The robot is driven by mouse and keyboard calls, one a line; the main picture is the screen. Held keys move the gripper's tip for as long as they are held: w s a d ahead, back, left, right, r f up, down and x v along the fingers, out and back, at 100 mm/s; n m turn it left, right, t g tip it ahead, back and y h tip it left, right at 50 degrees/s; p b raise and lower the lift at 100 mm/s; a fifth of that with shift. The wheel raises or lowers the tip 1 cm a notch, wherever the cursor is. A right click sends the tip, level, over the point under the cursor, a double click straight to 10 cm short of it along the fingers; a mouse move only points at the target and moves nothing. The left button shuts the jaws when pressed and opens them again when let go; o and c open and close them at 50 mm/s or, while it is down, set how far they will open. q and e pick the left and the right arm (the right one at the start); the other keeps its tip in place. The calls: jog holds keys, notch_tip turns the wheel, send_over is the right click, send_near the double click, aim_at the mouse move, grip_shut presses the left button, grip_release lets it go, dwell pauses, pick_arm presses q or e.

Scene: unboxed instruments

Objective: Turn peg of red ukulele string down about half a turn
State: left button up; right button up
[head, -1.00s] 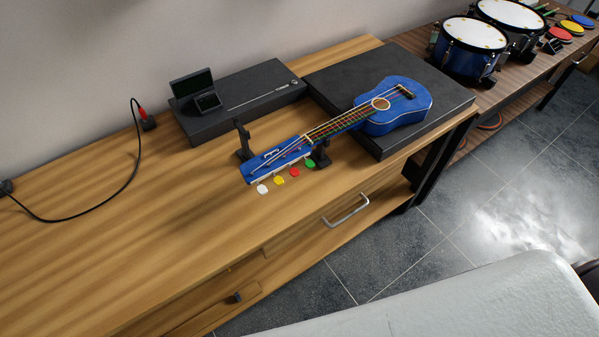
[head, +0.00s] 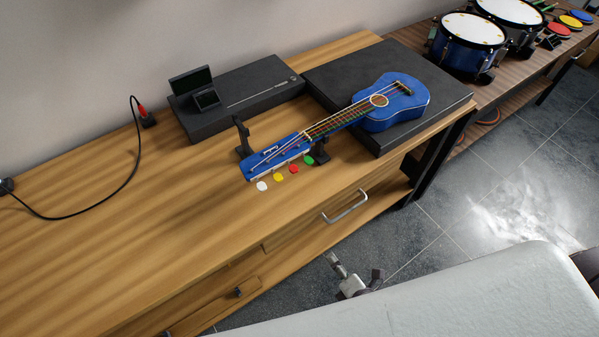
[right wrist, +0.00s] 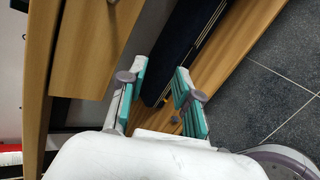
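The blue ukulele (head: 410,105) lies with its body on a black platform and its neck pointing down-left in the head view. Its headstock (head: 262,163) is at the left end, by a black holder. White (head: 262,186), yellow (head: 278,177), red (head: 294,169) and green (head: 309,160) pegs line the headstock's front side. My right gripper (head: 355,269) is low, in front of the table, well apart from the pegs. The right wrist view shows its teal-padded fingers (right wrist: 161,75) apart with nothing between them. My left gripper is not in view.
The wooden table (head: 150,250) has a drawer handle (head: 345,206) on its front, near my right gripper. A black box (head: 240,98) with a small screen stands behind the headstock. A cable (head: 125,185) lies at left. Drums (head: 468,45) stand at the far right.

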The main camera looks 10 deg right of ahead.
notch_tip(320, 180, up, 14)
jog(key=w+n+t+y, duration=0.2)
jog(key=w+n+t, duration=0.1)
jog(key=n, duration=0.6)
jog(key=n+t+y, duration=0.1)
jog(key=n+y, duration=0.1)
jog(key=n, duration=0.6)
send_near(296, 172)
jog(key=p+x, duration=0.4)
jog(key=x, duration=0.4)
jog(key=shift+w+m, duration=0.3)
jog(key=shift+w, duration=0.05)
grip_shut()
